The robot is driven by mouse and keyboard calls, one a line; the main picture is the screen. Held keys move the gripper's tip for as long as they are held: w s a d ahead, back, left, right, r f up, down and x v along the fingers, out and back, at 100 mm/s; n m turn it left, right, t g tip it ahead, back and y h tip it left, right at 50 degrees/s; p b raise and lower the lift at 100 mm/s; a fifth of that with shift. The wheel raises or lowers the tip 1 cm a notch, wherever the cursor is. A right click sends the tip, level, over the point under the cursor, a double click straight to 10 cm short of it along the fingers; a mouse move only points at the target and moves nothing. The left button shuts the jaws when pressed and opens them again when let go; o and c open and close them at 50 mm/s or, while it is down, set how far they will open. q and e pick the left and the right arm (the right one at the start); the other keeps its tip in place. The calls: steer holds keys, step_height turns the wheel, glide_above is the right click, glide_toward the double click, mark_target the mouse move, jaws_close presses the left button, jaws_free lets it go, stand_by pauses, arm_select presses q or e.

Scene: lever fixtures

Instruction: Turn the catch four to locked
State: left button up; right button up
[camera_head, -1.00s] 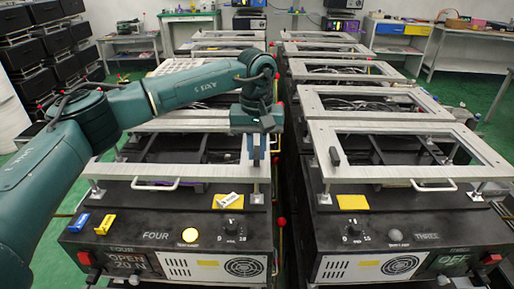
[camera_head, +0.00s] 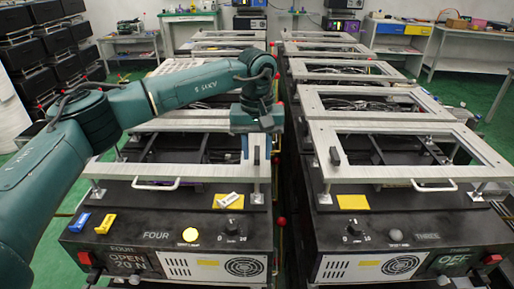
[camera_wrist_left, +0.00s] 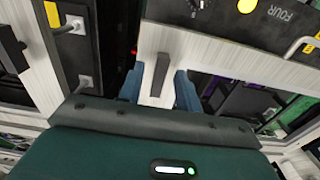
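Catch four (camera_head: 256,156) is a small dark lever on the right front corner of the metal frame of the FOUR station. In the left wrist view the catch (camera_wrist_left: 160,74) stands on the pale frame between the two blue fingertips, with a gap on both sides. My left gripper (camera_head: 251,146) points down at this corner and is open, one finger visible left of the catch in the head view. In the wrist view the left gripper (camera_wrist_left: 158,90) straddles the catch. My right gripper is not in view.
The THREE station (camera_head: 425,237) stands to the right across a narrow gap, with its own dark catch (camera_head: 334,156) and a display reading OFF. A handle (camera_head: 156,184) sticks out from the FOUR frame's front. More framed stations stand behind.

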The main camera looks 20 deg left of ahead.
mark_target(257, 154)
arm_select(q)
steer(key=shift+r, duration=0.15)
step_height(257, 154, up, 13)
stand_by(0.4)
